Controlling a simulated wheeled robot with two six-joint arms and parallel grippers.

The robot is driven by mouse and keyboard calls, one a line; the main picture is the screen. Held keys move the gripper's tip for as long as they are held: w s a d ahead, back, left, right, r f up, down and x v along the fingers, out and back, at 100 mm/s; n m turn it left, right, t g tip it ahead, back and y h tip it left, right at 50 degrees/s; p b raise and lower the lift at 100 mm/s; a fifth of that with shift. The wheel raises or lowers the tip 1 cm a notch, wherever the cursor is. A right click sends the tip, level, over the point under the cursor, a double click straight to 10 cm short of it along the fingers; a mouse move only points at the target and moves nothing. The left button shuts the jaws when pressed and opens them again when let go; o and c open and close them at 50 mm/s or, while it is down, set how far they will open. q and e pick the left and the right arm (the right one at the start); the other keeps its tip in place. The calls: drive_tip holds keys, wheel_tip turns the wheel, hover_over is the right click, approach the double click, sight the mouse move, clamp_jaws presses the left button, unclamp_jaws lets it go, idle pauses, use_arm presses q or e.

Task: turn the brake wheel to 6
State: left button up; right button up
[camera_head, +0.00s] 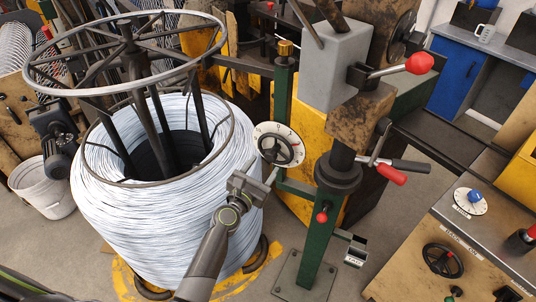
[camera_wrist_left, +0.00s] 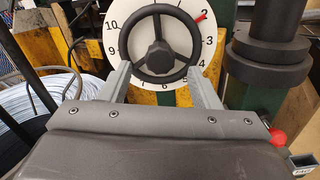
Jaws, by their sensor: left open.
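The brake wheel (camera_wrist_left: 160,58) is a black three-spoke handwheel in front of a white round dial (camera_wrist_left: 117,45) with black numbers. A red pointer (camera_wrist_left: 200,18) at the wheel's upper right stands at about 2; the 6 is at the bottom of the dial. In the head view the wheel (camera_head: 281,151) is on the green post, right of the wire coil. My left gripper (camera_head: 259,179) is open in front of the wheel's lower part. In the wrist view its fingers (camera_wrist_left: 160,72) stand on either side of the wheel's lower rim; I cannot tell whether they touch it.
A large coil of pale wire (camera_head: 165,225) under a round metal frame (camera_head: 45,88) stands close to my left arm. A green post (camera_head: 318,240) with a red-knobbed lever (camera_head: 390,174) stands to the right. A control bench (camera_head: 400,270) is at lower right.

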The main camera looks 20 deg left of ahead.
sight(269, 158)
use_arm(q)
drive_tip(key=n, duration=0.3)
drive_tip(key=shift+r+p, duration=0.1)
drive_tip(key=shift+p, duration=0.3)
drive_tip(key=n+p, duration=0.1)
drive_tip(key=n, duration=0.4)
drive_tip(key=w, duration=0.2)
drive_tip(key=w+b, duration=0.1)
drive_tip(key=w, duration=0.1)
drive_tip(key=shift+w+d, duration=0.1)
drive_tip(key=shift+d, duration=0.3)
